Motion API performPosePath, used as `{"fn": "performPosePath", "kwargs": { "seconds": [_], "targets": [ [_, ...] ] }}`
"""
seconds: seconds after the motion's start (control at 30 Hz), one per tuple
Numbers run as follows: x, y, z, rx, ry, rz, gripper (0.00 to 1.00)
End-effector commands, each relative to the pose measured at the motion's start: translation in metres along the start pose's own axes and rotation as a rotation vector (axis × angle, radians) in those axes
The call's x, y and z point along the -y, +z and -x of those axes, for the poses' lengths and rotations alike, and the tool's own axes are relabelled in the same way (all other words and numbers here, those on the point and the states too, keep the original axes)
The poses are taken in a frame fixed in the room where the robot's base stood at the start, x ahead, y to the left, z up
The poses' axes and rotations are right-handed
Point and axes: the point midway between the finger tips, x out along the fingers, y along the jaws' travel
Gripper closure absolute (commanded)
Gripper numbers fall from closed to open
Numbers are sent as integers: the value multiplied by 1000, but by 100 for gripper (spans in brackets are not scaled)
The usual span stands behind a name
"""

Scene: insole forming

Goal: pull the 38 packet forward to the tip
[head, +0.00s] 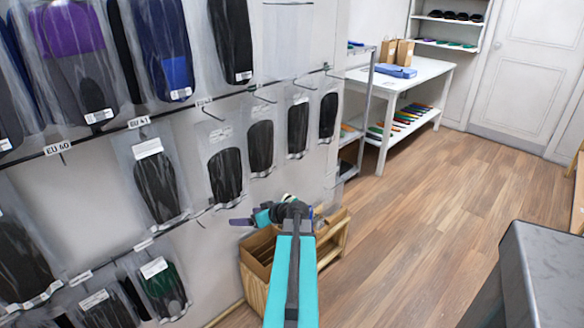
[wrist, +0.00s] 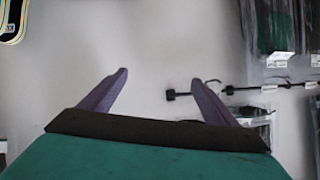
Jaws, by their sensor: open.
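Clear packets with dark insoles hang on wall hooks in the head view, such as a packet (head: 158,180) in the middle row and a packet with a green patch (head: 162,285) lower down. I cannot make out which one is the 38 packet; no label reads clearly as 38. My gripper (wrist: 160,78) is open and empty in the wrist view, its two purple fingers pointing at the pale wall. A dark hook tip (wrist: 172,95) shows beside the right finger. In the head view my gripper (head: 240,222) is small, near the wall above the wooden crate.
A wooden crate (head: 256,277) stands on the floor by the wall. A packet with a green insole (wrist: 275,25) hangs at the wrist view's upper right. A white table (head: 430,70) stands at the back. A grey counter (head: 545,255) is at right. The wooden floor between is clear.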

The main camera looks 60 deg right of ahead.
Motion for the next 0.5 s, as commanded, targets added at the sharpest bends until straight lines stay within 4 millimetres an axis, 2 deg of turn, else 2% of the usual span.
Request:
{"fn": "performPosePath", "kwargs": {
  "seconds": [0.03,0.2,0.4,0.5],
  "targets": [
    [-19,-13,17,-41,29,11,18],
    [-63,-56,74,-189,94,58,18],
    [-91,-106,143,-389,130,119,18],
    [-98,-122,168,-462,143,145,18]
  ]
}}
